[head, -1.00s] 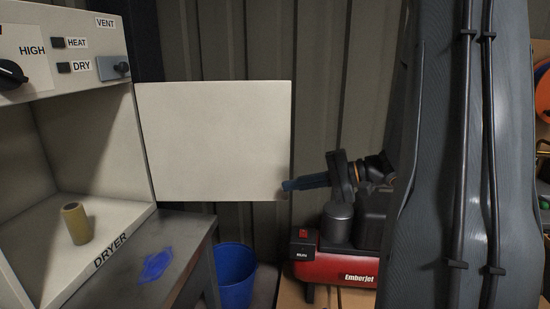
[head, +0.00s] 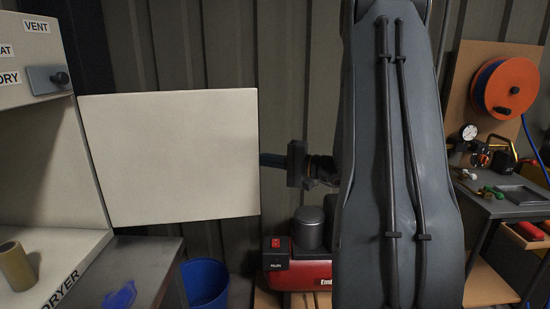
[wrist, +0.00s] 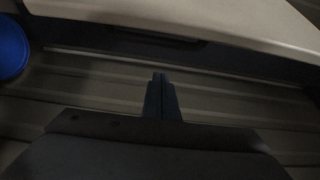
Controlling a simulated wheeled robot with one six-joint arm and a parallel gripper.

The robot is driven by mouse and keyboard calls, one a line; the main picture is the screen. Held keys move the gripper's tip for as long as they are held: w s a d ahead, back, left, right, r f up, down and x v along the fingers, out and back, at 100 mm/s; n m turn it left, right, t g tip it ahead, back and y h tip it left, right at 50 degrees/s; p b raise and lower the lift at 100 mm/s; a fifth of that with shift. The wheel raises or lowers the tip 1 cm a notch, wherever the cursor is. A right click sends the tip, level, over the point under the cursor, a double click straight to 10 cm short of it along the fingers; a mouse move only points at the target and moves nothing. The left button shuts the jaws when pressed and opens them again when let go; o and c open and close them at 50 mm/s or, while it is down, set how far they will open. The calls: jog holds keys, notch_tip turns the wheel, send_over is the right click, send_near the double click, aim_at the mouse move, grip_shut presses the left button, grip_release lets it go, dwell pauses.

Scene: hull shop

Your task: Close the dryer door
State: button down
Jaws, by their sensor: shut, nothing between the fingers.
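The dryer (head: 55,238) stands at the left in the head view, with its front open. Its flat cream door (head: 170,155) is swung out to the right of the opening. My gripper (head: 262,159) is just right of the door's free edge in that view, and its tip is partly hidden at or behind that edge. In the wrist view the shut, empty fingers (wrist: 161,80) point towards a pale panel (wrist: 200,18) across the top, which looks like the door. I cannot tell whether they touch it.
A blue bucket (head: 205,284) and a red compressor (head: 297,275) stand below the door. A bench (head: 510,205) with an orange hose reel (head: 507,86) is at the right. A corrugated wall (head: 225,45) is behind.

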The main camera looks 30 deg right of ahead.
aim_at(252, 164)
jog(key=s+a+p, duration=0.2)
jog(key=a, duration=0.1)
jog(key=shift+a, duration=0.15)
dwell(0.5)
